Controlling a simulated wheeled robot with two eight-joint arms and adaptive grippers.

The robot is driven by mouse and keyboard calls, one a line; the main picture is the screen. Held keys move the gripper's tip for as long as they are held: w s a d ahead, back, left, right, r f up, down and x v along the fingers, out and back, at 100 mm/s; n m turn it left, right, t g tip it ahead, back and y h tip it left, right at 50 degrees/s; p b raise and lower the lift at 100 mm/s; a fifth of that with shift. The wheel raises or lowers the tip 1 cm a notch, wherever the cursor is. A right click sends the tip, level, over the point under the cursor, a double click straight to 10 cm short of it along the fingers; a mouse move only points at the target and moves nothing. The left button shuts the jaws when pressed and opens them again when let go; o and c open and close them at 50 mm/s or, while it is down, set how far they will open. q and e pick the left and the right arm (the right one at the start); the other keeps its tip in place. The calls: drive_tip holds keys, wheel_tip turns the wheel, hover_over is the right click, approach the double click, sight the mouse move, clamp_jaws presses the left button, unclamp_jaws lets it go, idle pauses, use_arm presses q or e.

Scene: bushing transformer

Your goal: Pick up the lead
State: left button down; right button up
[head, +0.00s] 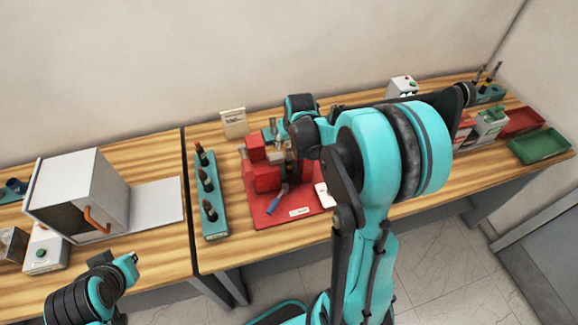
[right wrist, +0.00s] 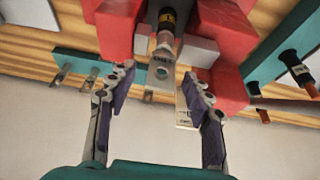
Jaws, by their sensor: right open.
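In the right wrist view, a metal lug (right wrist: 160,68) with a flat, holed end hangs below a dark body with a yellow band (right wrist: 167,20); it appears to be the lead. My right gripper (right wrist: 159,76) is open, with its two fingers on either side of the lug and gaps showing between. In the head view my right gripper (head: 279,132) is at the red fixture (head: 265,175), partly hidden by my own arm. My left arm's end (head: 122,268) is at the lower left, away from the fixture; its fingers cannot be made out.
A blue-handled tool (head: 276,204) lies on the red base. A grey open box (head: 80,190) is on the left table. A green tray (head: 540,146) and red tray (head: 520,121) are far right.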

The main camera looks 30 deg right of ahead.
clamp_jaws()
drive_tip(key=shift+r, duration=0.1)
drive_tip(key=shift+r, duration=0.1)
wheel_tip(320, 180, up, 35)
drive_tip(key=p, duration=0.8)
drive_tip(key=shift+p, duration=0.35)
idle(0.4)
